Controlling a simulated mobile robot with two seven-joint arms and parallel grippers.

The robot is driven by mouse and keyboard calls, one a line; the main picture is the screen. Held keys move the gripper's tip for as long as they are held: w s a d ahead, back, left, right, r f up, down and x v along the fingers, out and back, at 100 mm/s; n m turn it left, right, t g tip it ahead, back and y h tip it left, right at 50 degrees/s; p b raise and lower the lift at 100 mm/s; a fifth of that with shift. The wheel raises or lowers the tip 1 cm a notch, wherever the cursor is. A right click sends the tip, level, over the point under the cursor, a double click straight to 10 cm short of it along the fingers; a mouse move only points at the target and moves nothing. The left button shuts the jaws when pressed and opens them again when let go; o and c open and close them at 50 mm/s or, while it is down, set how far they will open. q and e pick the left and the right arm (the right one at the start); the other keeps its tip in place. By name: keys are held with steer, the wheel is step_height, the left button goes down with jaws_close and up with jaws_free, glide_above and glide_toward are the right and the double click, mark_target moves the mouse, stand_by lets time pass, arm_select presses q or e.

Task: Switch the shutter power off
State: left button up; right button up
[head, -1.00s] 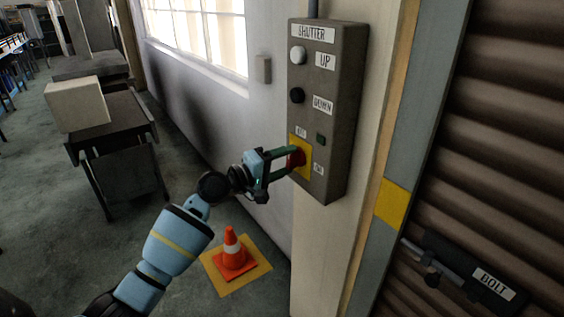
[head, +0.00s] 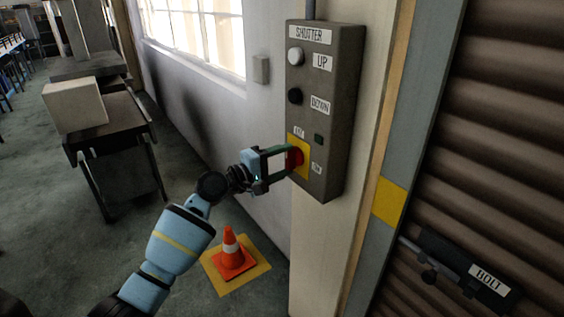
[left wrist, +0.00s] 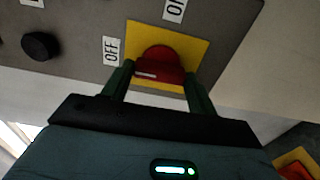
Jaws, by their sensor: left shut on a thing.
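The shutter control box (head: 335,120) is mounted on the wall post, with a white UP button (head: 296,57) and a black DOWN button (head: 295,96). Low on it is a red rotary knob (head: 295,158) on a yellow plate (head: 304,170). In the left wrist view the red knob (left wrist: 158,65) sits between the OFF label (left wrist: 111,51) and the ON label (left wrist: 174,9); a pale mark on its near face lies toward the OFF side. My left gripper (head: 284,160) is shut on the knob, with a green finger at each side. My right gripper is not in view.
A small dark green indicator (head: 319,140) sits above the knob. The ribbed shutter (head: 490,150) and a BOLT latch (head: 465,270) are at the right. An orange cone (head: 232,250) stands on the floor below. A desk with a box (head: 75,105) is at the left.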

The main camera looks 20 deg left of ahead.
arm_select(q)
steer(key=o, duration=1)
steer(key=shift+s, duration=0.1)
steer(key=v, duration=0.7)
steer(key=shift+s+a, duration=0.25)
steer(key=shift+f, duration=0.1)
